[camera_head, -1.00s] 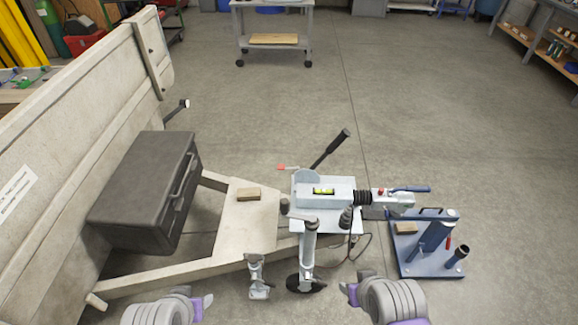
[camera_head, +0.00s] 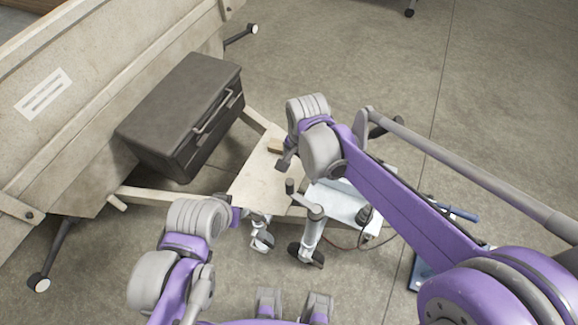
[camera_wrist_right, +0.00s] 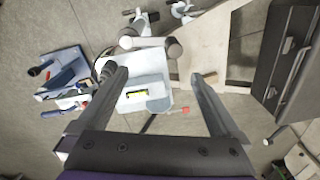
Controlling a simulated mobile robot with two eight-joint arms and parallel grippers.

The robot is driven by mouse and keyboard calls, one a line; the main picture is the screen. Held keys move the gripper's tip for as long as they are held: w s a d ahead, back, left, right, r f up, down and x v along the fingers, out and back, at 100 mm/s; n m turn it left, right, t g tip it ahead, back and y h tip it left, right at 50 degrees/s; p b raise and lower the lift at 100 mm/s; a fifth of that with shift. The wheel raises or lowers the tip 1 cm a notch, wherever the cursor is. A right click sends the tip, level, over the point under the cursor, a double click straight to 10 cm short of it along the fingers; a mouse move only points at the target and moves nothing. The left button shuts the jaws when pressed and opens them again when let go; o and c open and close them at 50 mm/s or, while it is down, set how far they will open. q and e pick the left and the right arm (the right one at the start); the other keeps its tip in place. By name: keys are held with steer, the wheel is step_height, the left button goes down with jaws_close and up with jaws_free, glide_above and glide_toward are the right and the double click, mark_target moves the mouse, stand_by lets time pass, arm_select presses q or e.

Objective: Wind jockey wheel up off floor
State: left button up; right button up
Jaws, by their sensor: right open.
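The jockey wheel (camera_head: 313,230) stands upright at the front of the trailer's drawbar in the head view, its dark wheel (camera_head: 305,255) low, at or close to the floor. Its crank handle (camera_head: 290,187) sticks up at the tube's top.
A black toolbox (camera_head: 185,115) sits against the trailer body (camera_head: 90,90). A pale plate with a spirit level (camera_wrist_right: 138,93) lies beneath my right gripper. A blue stand (camera_wrist_right: 62,72) is beside the coupling. Open floor (camera_head: 400,60) lies beyond.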

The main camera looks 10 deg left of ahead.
mark_target(290, 181)
steer(key=a, duration=0.1)
steer(key=f, duration=0.1)
steer(key=w+a, duration=0.1)
steer(key=shift+a+f+m+g, duration=0.25)
steer(key=shift+a+m+g, duration=0.05)
steer(key=shift+a, duration=0.05)
steer(key=shift+a+f, duration=0.2)
steer(key=shift+s+f+b, duration=0.1)
steer(key=shift+f+b, duration=0.45)
steer(key=shift+f, duration=0.1)
step_height(290, 181, down, 9)
steer(key=b, duration=0.6)
steer(key=shift+r, duration=0.2)
steer(key=c, duration=0.4)
jaws_close()
